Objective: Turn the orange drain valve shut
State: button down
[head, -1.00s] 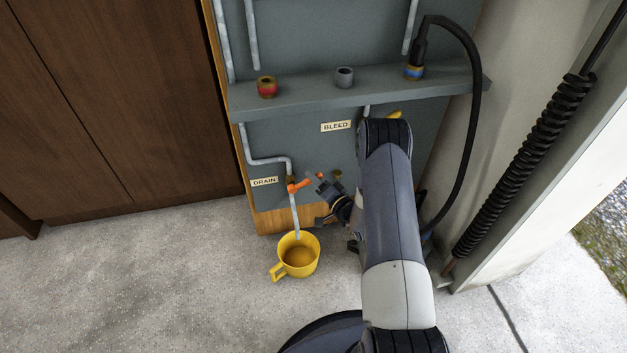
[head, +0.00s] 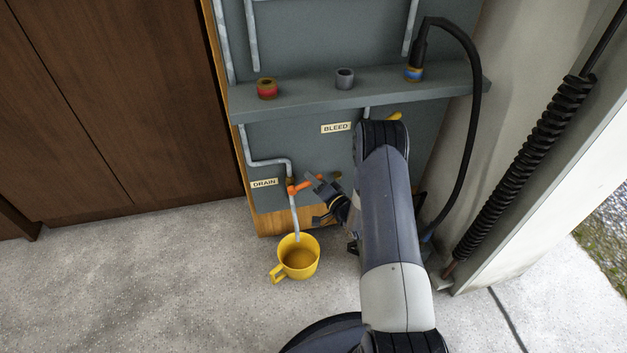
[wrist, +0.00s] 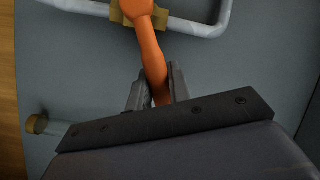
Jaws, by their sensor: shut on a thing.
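The orange drain valve (head: 299,187) sits on the drain pipe beside the DRAIN label (head: 264,183), its handle pointing right in the head view. In the wrist view the orange handle (wrist: 151,56) runs down between the fingers. My gripper (head: 316,185) is shut on the handle's outer end, and it also shows in the wrist view (wrist: 158,88). A pale stream runs from the pipe below the valve into the yellow mug (head: 315,262), which stands on the floor with brownish liquid inside.
A grey shelf (head: 300,105) with red, grey and blue-banded fittings juts out above. The BLEED label (head: 336,128) is to the right. A black hose (head: 476,130) and a coiled cord (head: 520,170) hang at right. The floor at left is clear.

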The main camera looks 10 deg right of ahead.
jog(key=f+m+b, duration=0.1)
jog(key=b, duration=0.1)
jog(key=f+b, duration=0.1)
jog(key=shift+d+m+t+b, duration=0.2)
jog(key=shift+m+t+b, duration=0.15)
jog(key=shift+m+t, duration=0.05)
jog(key=m+b, duration=0.1)
jog(key=b, duration=0.1)
jog(key=f+m+t+b, duration=0.1)
jog(key=m+b, duration=0.1)
jog(key=shift+d+f+m+t, duration=0.15)
jog(key=shift+f+m+t, duration=0.15)
jog(key=c, duration=1.3)
grip_release()
